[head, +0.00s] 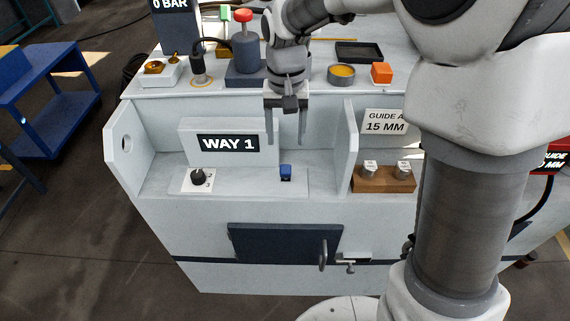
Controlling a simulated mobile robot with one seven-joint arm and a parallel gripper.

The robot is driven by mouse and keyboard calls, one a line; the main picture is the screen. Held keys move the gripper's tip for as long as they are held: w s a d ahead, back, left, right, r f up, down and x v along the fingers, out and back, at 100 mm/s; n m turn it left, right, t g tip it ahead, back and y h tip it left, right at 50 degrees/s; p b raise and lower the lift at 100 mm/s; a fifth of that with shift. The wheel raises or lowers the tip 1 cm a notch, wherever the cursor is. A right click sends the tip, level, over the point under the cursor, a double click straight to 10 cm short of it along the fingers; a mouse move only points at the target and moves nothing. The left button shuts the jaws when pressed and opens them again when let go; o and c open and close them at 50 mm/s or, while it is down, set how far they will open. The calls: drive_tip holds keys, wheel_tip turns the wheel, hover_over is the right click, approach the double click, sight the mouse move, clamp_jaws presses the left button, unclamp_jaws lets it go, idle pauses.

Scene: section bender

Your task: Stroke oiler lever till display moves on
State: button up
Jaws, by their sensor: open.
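A display reading "WAY 1" (228,143) stands on the recessed shelf of the grey machine. A small blue upright piece (285,172) sits on the shelf to its lower right; it may be the oiler lever, but I cannot tell for sure. A black rotary knob (198,177) on a white plate is to the left. My gripper (286,137) points down, open and empty, its two fingers apart. In the picture its fingertips are just above the blue piece, with a visible gap.
A "0 BAR" display (170,6), a red-topped button post (244,50), an orange block (381,72) and a black tray (359,51) are on the machine top. A wooden block (384,180) with metal pieces stands right of a divider wall (345,148). A blue table (60,90) is left.

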sight(285, 167)
wheel_tip(285, 167, down, 11)
drive_tip(key=shift+b, duration=0.5)
clamp_jaws()
idle(1.2)
